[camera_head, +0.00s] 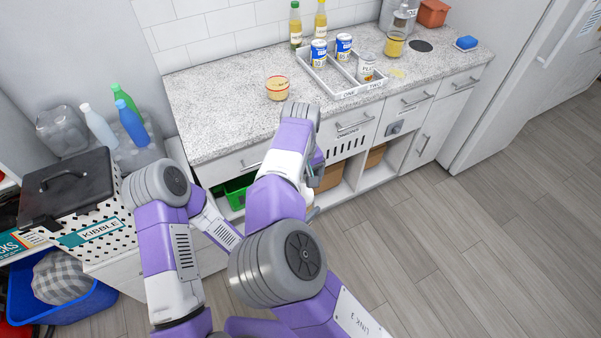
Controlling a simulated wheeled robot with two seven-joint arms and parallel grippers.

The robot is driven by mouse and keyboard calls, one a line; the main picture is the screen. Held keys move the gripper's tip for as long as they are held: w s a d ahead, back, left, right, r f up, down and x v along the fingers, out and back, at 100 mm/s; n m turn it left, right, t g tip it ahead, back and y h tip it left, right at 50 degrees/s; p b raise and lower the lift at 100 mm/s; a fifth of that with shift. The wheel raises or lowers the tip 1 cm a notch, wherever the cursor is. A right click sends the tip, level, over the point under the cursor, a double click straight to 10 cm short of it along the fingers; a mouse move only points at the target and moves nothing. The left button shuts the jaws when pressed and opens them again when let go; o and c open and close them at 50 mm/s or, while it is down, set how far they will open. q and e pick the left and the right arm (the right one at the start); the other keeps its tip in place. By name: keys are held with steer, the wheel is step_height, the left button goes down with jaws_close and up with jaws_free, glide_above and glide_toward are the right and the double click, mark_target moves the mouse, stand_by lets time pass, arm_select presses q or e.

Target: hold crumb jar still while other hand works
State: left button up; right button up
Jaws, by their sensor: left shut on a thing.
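A small clear jar with yellow-tan contents (395,44), which looks like the crumb jar, stands upright on the counter behind a scatter of yellow crumbs (398,72). No gripper is near it.
A grey divided tray (345,93) holds cans, with two bottles (296,26) behind it. A blue sponge (466,43) lies at right. The counter's left part is clear. A kibble box (88,235) stands at left.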

step_height(320, 180, down, 5)
steer(key=shift+f, duration=0.1)
stand_by(0.3)
steer(key=c, duration=1.1)
steer(key=o, duration=1.2)
steer(key=shift+r, duration=2.35)
steer(key=shift+c, duration=0.5)
